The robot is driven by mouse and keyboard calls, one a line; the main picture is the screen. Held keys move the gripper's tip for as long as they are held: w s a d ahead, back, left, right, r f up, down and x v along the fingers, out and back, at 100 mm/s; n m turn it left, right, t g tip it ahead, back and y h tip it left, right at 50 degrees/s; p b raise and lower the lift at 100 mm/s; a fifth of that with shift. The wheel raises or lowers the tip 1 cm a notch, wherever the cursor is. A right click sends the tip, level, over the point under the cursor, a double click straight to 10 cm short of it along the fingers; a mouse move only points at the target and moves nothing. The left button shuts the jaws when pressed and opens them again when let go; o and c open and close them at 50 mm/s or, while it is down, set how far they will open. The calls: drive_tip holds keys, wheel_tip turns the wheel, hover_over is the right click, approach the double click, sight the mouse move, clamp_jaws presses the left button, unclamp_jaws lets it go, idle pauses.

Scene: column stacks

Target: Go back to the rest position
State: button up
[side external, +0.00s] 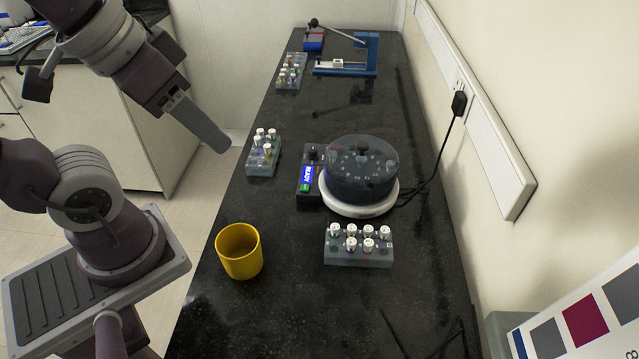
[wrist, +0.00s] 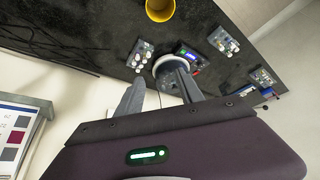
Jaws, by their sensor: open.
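My gripper (side external: 218,143) is at the upper left of the side view, raised in the air off the left edge of the bench. In the wrist view its two fingers (wrist: 158,90) stand apart with nothing between them. The black bench (side external: 330,110) lies to the right of and below the gripper. No object is in contact with the fingers.
On the bench stand a centrifuge (side external: 362,167) with a clear lid, a yellow cup (side external: 238,252), and tube racks at front (side external: 358,258), left (side external: 262,160) and back (side external: 291,72). A blue press (side external: 368,55) stands at the back. A wall bounds the right.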

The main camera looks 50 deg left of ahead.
drive_tip(key=shift+s+d+f, duration=0.1)
drive_tip(key=shift+s+f, duration=0.2)
drive_tip(key=shift+s, duration=0.25)
idle(1.3)
